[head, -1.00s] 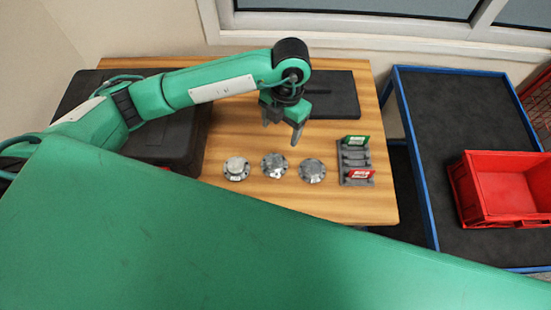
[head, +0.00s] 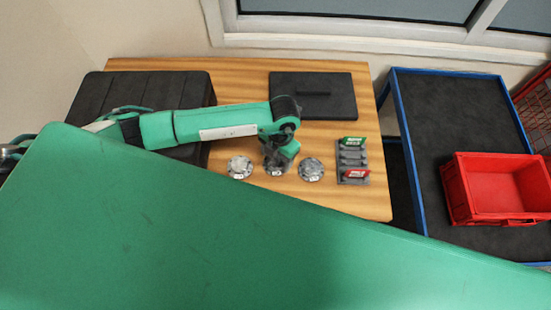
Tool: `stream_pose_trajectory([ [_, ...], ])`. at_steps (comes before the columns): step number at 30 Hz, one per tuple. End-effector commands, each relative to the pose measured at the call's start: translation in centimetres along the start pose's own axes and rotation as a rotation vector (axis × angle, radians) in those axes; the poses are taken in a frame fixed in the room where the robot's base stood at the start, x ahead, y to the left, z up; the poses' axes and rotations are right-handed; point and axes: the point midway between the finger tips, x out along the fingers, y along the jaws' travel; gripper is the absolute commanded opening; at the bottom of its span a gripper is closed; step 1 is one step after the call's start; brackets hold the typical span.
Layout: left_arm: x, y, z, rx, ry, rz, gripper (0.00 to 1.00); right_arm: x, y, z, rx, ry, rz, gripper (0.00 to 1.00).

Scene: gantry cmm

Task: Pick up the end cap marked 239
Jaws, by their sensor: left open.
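Three round grey metal end caps stand in a row on the wooden table: the left cap (head: 239,167), the middle cap (head: 275,171), and the right cap (head: 311,169). Each seems to carry a small white label, too small to read, so I cannot tell which is 239. My left gripper (head: 278,160) points down right over the middle cap and hides most of it. It is open; I cannot tell whether its fingers touch the cap. My right gripper is not in view.
A grey rack (head: 353,160) with a green and a red label stands right of the caps. A dark flat plate (head: 313,95) lies behind, a black case (head: 140,93) at left. A blue-framed cart (head: 452,105) with a red bin (head: 497,188) stands right of the wooden table (head: 230,75).

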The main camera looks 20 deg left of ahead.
Motion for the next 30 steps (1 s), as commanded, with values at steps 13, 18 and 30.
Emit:
stream_pose_trajectory([
  [13, 0.75, 0.02, 0.02, 0.001, -0.001, 0.0, 0.47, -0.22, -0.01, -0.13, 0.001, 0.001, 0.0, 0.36],
  [18, 0.69, 0.02, 0.04, 0.001, -0.002, 0.0, 0.16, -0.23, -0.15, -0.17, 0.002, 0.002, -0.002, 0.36],
  [30, -0.16, 0.01, 0.0, 0.001, -0.003, -0.001, 0.16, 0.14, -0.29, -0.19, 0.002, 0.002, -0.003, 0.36],
])
